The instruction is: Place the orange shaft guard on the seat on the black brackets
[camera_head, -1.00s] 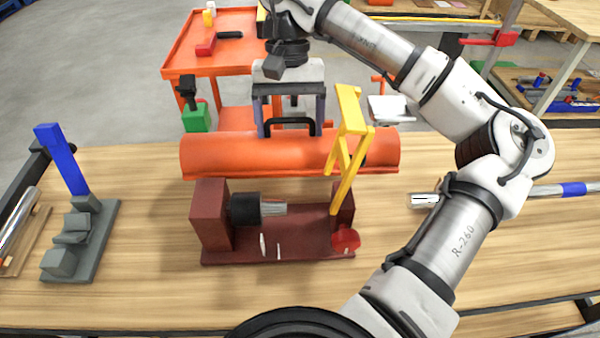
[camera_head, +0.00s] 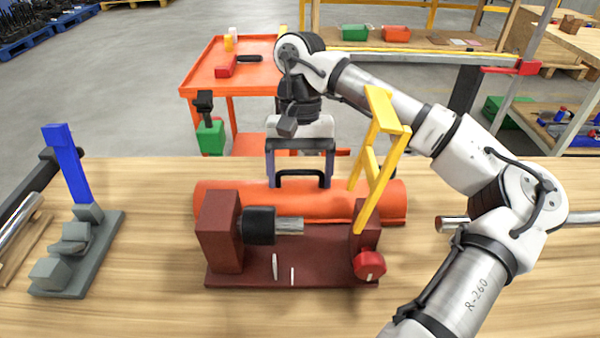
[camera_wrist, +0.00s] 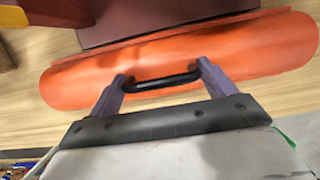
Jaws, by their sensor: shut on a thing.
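The orange shaft guard (camera_head: 325,211) is a long, half-round cover with a black handle (camera_head: 299,174) on top. It lies level behind the maroon machine, whose left block hides part of its lower edge. I cannot tell whether it touches the table. My gripper (camera_head: 300,181) is above it, shut on the handle. The wrist view shows both purple fingers at the ends of the handle (camera_wrist: 165,83), with the guard (camera_wrist: 250,58) below. The maroon machine (camera_head: 219,235) carries a black cylinder (camera_head: 259,226) and a bare metal shaft (camera_head: 290,226). I cannot make out the black brackets.
A yellow frame (camera_head: 393,133) leans up at the machine's right end, close to the guard, above a red knob (camera_head: 369,265). A grey fixture with a blue post (camera_head: 69,165) stands at left. A metal bar (camera_head: 452,224) lies at right. The front table is clear.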

